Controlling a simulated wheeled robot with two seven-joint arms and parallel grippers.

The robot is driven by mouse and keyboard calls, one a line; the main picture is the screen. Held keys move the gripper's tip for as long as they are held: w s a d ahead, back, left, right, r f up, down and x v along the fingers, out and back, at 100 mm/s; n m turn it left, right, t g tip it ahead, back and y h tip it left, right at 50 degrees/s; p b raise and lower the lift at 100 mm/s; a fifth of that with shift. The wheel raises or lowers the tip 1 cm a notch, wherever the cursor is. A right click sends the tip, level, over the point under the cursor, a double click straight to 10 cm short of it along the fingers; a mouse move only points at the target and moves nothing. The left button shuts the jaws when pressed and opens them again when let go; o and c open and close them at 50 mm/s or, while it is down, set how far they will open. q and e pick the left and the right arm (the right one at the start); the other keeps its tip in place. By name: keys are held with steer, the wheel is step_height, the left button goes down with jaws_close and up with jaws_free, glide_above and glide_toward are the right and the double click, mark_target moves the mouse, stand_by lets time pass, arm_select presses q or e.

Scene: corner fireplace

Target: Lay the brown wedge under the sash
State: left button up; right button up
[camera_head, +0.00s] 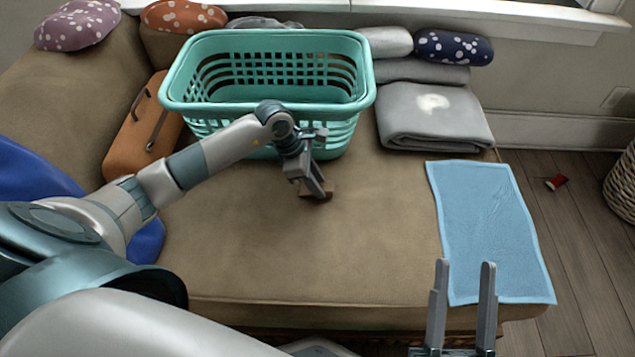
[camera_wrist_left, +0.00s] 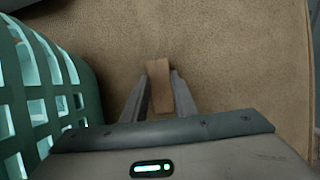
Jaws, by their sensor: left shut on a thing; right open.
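The brown wedge (camera_wrist_left: 158,90) is a small wooden block between the fingers of my left gripper (camera_wrist_left: 159,84), seen in the left wrist view. In the head view my left gripper (camera_head: 326,195) points down at the tan cushion in front of the basket, with the wedge (camera_head: 306,191) partly hidden behind its fingers. The wedge is at or close to the cushion; I cannot tell whether it touches. My right gripper (camera_head: 464,266) is open and empty, near the blue cloth. A white window ledge (camera_head: 560,25) runs along the top right; a sash cannot be clearly made out.
A teal basket (camera_head: 270,106) stands just behind my left gripper. A brown case (camera_head: 140,130) lies left, folded grey blankets (camera_head: 430,118) right. A blue cloth (camera_head: 485,225) covers the right of the tan seat (camera_head: 300,255). The seat's front middle is clear.

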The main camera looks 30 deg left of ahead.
arm_select(q)
steer(key=o, duration=1.1)
arm_select(e)
steer(key=shift+r, duration=0.15)
arm_select(q)
steer(key=shift+r, duration=0.1)
steer(key=shift+a+r, duration=0.1)
steer(key=shift+r, duration=0.1)
steer(key=p+v, duration=0.2)
steer(key=v, duration=0.9)
steer(key=shift+r, duration=0.3)
arm_select(e)
step_height(320, 180, down, 6)
steer(key=w+g+h, duration=0.1)
steer(key=w+g, duration=0.2)
steer(key=shift+f+g, duration=0.2)
steer(key=shift+g, duration=0.2)
steer(key=shift+d, duration=0.1)
